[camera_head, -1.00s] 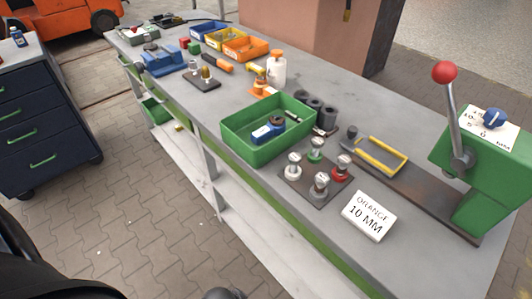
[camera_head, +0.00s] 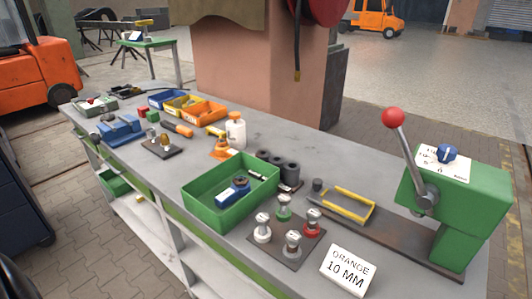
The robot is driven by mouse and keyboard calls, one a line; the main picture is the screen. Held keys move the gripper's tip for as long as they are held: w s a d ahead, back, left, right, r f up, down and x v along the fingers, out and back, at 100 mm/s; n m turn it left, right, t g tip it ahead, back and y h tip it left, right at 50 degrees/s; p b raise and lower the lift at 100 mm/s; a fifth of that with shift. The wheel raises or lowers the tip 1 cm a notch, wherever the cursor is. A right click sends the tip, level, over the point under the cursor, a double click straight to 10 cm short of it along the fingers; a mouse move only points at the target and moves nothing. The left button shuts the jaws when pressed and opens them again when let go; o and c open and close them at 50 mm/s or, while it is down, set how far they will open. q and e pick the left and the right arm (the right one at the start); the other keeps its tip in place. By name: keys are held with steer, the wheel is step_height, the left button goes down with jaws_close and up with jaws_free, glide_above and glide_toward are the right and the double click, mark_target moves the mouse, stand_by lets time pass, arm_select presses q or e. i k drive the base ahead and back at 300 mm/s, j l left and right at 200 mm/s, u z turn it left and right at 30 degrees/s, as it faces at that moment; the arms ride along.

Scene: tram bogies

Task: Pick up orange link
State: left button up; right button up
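No part that I can surely call the orange link shows. A small orange piece (camera_head: 220,152) stands on the workbench beside a white bottle with an orange cap (camera_head: 236,132). A yellow-orange open frame (camera_head: 347,204) lies on the dark bar of the green lever press (camera_head: 462,205). A white card (camera_head: 347,270) reading "ORANGE 10 MM" stands at the front edge. Neither of my grippers is in view.
A green tray (camera_head: 187,207) holds a blue item (camera_head: 233,191). A dark plate (camera_head: 277,251) carries several knobbed pieces. Blue, yellow and orange bins (camera_head: 203,112) stand farther back near a blue vise (camera_head: 121,130). The red-knobbed press lever (camera_head: 393,118) rises at right.

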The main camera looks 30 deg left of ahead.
mark_target(226, 152)
steer(key=j+z, duration=0.3)
steer(key=j, duration=0.15)
steer(key=k+j+z, duration=0.1)
steer(key=j+z, duration=0.2)
steer(key=j, duration=0.15)
steer(key=k+j+z, duration=0.1)
steer(key=j+z, duration=0.2)
steer(key=j, duration=0.15)
steer(key=k+j+z, duration=0.15)
steer(key=j+z, duration=0.15)
steer(key=j, duration=0.15)
